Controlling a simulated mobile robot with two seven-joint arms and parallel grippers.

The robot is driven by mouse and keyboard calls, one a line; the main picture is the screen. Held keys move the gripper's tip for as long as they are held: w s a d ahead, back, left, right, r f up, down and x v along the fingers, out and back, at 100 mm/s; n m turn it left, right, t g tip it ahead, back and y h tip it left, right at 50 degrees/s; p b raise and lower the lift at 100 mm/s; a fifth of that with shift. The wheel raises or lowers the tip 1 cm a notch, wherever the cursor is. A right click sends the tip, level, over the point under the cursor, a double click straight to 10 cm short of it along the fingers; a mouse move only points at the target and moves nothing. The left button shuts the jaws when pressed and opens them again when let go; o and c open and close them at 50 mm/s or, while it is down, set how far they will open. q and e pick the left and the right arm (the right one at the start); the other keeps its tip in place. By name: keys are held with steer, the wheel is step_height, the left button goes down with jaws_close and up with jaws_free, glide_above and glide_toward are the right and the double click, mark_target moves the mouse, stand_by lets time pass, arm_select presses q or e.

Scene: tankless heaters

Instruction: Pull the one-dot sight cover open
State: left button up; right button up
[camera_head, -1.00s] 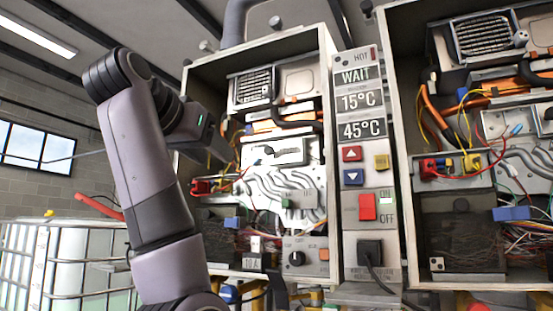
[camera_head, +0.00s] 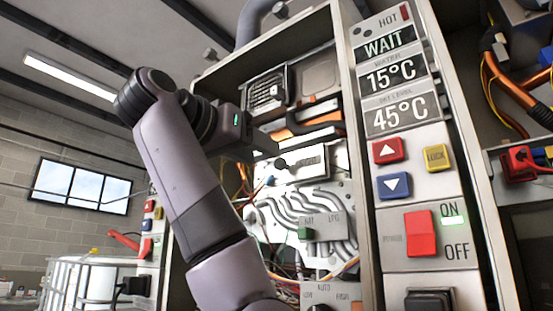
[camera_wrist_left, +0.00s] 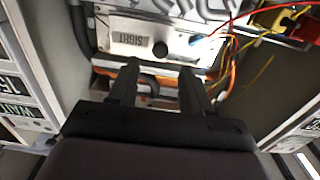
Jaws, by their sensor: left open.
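The sight cover (camera_wrist_left: 131,39) is a pale plate lettered SIGHT with a round black knob (camera_wrist_left: 161,48), in the upper middle of the left wrist view. In the head view the same cover (camera_head: 308,162) sits in the open middle heater, its knob (camera_head: 281,163) at its left end. It looks closed. I cannot make out any dots on it. My left gripper (camera_wrist_left: 158,76) is open and empty; its two fingers point toward the cover, with the knob between and just beyond the tips. My right gripper is not in view.
A control panel (camera_head: 402,186) with displays, buttons and a red switch stands right of the open heater. Loose wires (camera_wrist_left: 231,60) hang beside the cover. Orange pipes (camera_wrist_left: 113,77) and a dark hose lie by the fingers. Heater side walls flank the arm.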

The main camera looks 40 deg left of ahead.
mark_target(278, 161)
arm_select(q)
steer(key=w+p, duration=0.1)
steer(key=w, duration=0.3)
steer(key=shift+a, duration=0.2)
steer(key=shift+w, duration=0.5)
steer(key=shift+c, duration=0.3)
jaws_close()
